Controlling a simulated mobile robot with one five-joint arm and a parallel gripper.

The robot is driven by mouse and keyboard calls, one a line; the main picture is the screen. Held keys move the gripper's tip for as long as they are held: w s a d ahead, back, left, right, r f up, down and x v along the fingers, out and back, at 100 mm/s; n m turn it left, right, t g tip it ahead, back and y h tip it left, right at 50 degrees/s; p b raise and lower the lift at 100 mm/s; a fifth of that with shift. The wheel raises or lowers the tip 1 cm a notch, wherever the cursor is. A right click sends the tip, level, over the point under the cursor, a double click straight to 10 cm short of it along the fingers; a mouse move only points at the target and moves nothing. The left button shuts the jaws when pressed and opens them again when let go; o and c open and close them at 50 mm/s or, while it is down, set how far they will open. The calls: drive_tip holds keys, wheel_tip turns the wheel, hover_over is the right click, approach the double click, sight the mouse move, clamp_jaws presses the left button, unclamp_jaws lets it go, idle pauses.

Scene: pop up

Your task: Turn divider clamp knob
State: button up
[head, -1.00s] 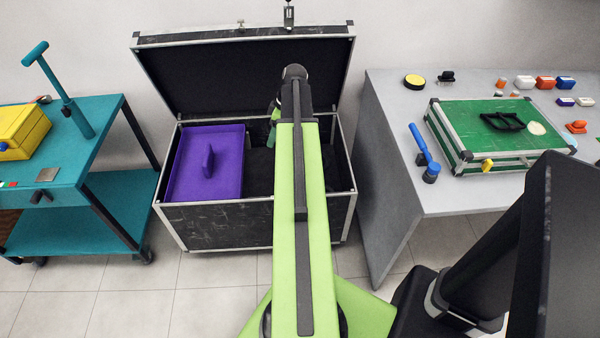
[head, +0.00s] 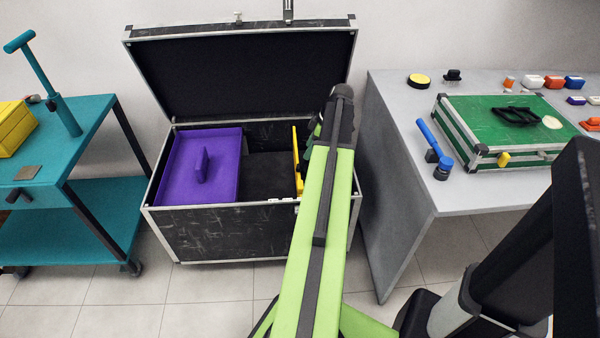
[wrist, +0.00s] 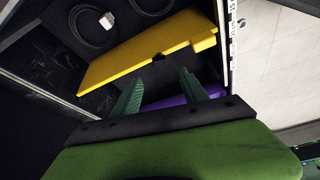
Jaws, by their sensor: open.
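An upright yellow divider (head: 298,165) stands in the right part of the open black case (head: 222,228). In the wrist view, the yellow divider (wrist: 140,52) is a long panel ahead of my gripper, with a small dark spot at its near edge that I cannot clearly tell as a clamp knob or a notch. My gripper (wrist: 160,88) has its two green fingers apart, with nothing between them, just short of the panel's edge. In the head view, my arm hides most of my gripper (head: 314,128), which is over the case's right side.
A purple tray (head: 178,180) fills the case's left part; its raised lid (head: 245,75) stands behind. A teal cart (head: 90,115) is at left. A grey table (head: 395,150) at right holds a green case (head: 495,150) and a blue tool (head: 432,140). A coiled cable (wrist: 95,25) shows in the wrist view.

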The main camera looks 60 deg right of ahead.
sight(298, 165)
drive_tip(key=b+x, duration=0.7)
drive_tip(key=x, duration=0.2)
drive_tip(key=shift+w+f, duration=0.15)
drive_tip(key=shift+f, duration=0.25)
drive_tip(key=shift+r, duration=0.1)
clamp_jaws()
drive_tip(key=shift+d, duration=0.2)
drive_tip(key=shift+a, duration=0.15)
